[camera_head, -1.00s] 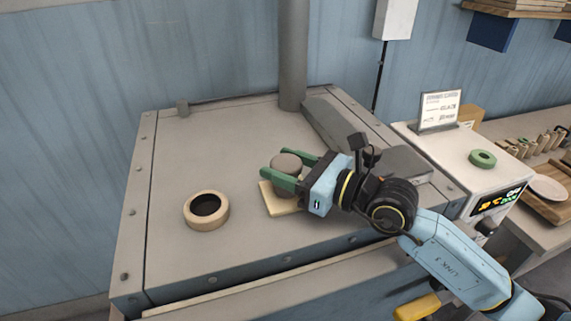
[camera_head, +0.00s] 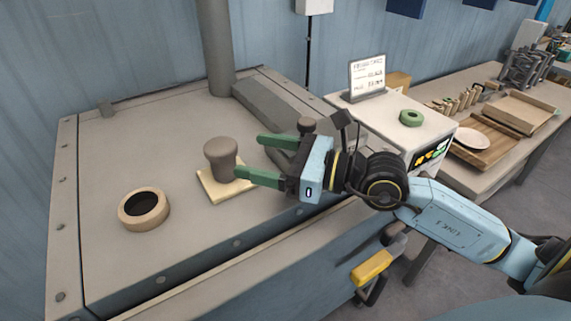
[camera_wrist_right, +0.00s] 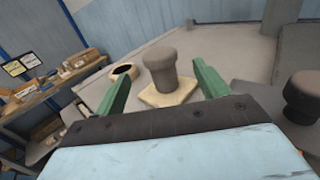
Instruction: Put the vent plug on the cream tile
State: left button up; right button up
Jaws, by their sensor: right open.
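The vent plug (camera_head: 221,158) is a grey-brown knob with a wide top. It stands upright on the cream tile (camera_head: 211,189), a flat square on the dryer's top. Both also show in the right wrist view, the plug (camera_wrist_right: 161,69) on the tile (camera_wrist_right: 153,97). My right gripper (camera_head: 250,157) is open and empty, to the right of the plug, with its green fingers pointing toward it. The plug stands apart from the gripper's palm, beyond the fingers in the wrist view. My left gripper is not in view.
A tan ring around a dark hole (camera_head: 144,209) is left of the tile. A grey pipe (camera_head: 215,50) rises at the back. A second dark knob (camera_head: 307,126) is behind my gripper. A control box with a green ring (camera_head: 410,118) stands to the right.

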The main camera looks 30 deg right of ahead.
jog(key=b+v, duration=0.1)
jog(key=v, duration=0.2)
jog(key=shift+s+d+f, duration=0.1)
jog(key=shift+f, duration=0.05)
jog(key=shift+s+d, duration=0.3)
jog(key=shift+s, duration=0.05)
